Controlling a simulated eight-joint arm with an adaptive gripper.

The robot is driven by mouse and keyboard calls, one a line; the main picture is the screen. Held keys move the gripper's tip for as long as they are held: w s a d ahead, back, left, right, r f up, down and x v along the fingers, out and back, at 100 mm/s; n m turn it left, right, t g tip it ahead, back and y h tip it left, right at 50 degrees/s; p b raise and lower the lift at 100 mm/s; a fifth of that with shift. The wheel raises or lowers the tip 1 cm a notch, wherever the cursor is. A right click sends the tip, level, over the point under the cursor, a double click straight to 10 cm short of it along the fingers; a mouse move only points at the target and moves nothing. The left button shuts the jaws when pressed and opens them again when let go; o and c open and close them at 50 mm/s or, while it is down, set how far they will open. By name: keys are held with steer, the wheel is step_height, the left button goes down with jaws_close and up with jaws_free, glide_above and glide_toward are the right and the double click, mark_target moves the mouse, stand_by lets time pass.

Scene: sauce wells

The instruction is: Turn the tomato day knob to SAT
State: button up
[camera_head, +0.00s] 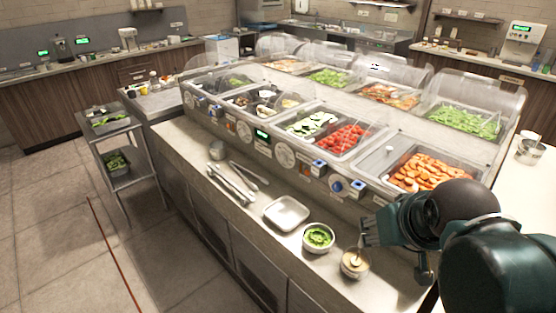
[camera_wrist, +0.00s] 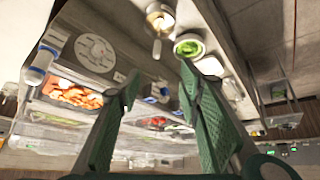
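The red tomato pieces (camera_head: 346,138) lie in a well above the panel. In the wrist view a large white dial (camera_wrist: 95,52) shows upper left, beside blue-ended knobs (camera_wrist: 40,65). My gripper (camera_head: 368,232) is at the right, in front of the panel and apart from the dials. Its fingers (camera_wrist: 160,88) are spread with nothing between them.
A cup of sauce with a spoon (camera_head: 355,264) and a bowl of green slices (camera_head: 319,238) stand on the ledge close to my gripper. A square white dish (camera_head: 287,213) and tongs (camera_head: 232,183) lie further left. Clear covers (camera_head: 478,92) stand over the back wells.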

steer(key=w+r+n+h, duration=0.2)
steer(key=w+n, duration=0.4)
steer(key=w, duration=0.4)
steer(key=w+r+n+h, duration=0.3)
steer(key=w+n, duration=0.2)
steer(key=w, duration=0.5)
steer(key=w+a+n+t+h, duration=0.15)
steer(key=w+a+n, duration=0.3)
steer(key=w, duration=0.45)
steer(key=w+a+n+h, duration=0.35)
steer(key=w+a, duration=0.25)
steer(key=w, duration=0.3)
steer(key=w+a+f+n+t+h, duration=0.1)
steer(key=w+a+f+n, duration=0.15)
steer(key=a, duration=0.45)
steer(key=w+a+f+n+t+h+p, duration=0.1)
steer(key=w+a+n, duration=0.3)
steer(key=a, duration=0.2)
steer(key=w+a+f+n+t+h, duration=0.1)
steer(key=w+a+f+n+t, duration=0.15)
steer(key=a, duration=0.45)
steer(key=g, duration=0.1)
glide_toward(280, 157)
steer(key=shift+w+d, duration=0.25)
steer(key=shift+d, duration=0.15)
steer(key=shift+d, duration=0.1)
steer(key=shift+b+x, duration=0.55)
steer(key=shift+x, duration=3.3)
